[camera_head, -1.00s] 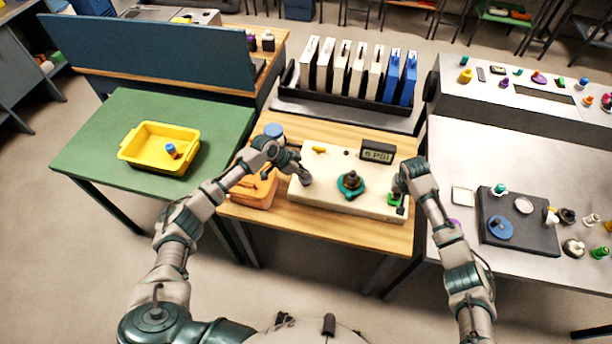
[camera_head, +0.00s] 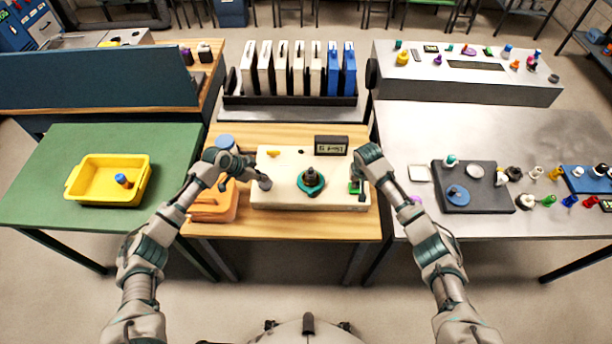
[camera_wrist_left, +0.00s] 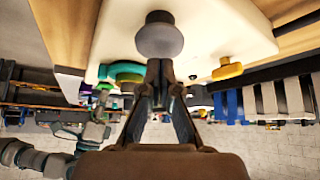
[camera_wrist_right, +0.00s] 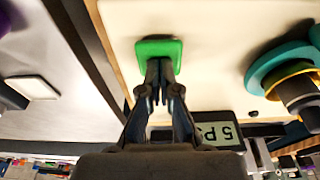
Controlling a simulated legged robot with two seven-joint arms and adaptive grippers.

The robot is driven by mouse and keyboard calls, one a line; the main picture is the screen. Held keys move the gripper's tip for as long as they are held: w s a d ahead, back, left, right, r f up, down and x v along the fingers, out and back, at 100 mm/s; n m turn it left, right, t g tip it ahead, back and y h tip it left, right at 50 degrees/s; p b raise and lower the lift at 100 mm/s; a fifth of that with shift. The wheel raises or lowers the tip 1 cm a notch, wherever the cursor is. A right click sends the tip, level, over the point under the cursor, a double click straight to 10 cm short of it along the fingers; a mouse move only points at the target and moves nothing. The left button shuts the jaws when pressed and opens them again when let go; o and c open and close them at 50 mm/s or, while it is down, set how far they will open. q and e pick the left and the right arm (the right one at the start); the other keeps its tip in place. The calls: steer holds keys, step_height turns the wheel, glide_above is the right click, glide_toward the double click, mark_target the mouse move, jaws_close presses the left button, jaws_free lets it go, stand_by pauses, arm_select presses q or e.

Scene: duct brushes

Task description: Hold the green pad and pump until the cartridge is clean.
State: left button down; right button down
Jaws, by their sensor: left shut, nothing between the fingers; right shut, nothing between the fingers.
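A cream panel (camera_head: 285,196) lies on the wooden table. The green pad (camera_head: 354,188) is at its right end. My right gripper (camera_head: 357,180) is shut with its fingertips at the pad; in the right wrist view they overlap the edge of the pad (camera_wrist_right: 158,47), and contact is unclear. A grey round knob (camera_head: 265,184) is at the panel's left end. My left gripper (camera_head: 252,178) is shut and empty beside it; in the left wrist view the tips are just below the knob (camera_wrist_left: 160,40). I cannot tell which thing is the cartridge.
A teal round fitting (camera_head: 311,181) with a dark top sits mid-panel. A PSI display (camera_head: 331,145) stands behind it. A rack (camera_head: 290,99) of white and blue slabs stands at the back. An orange container (camera_head: 213,205) is at left, a yellow tray (camera_head: 90,182) farther left.

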arm_select(q)
steer(key=shift+f, duration=0.15)
steer(key=shift+f, duration=1)
steer(key=shift+r, duration=1.1)
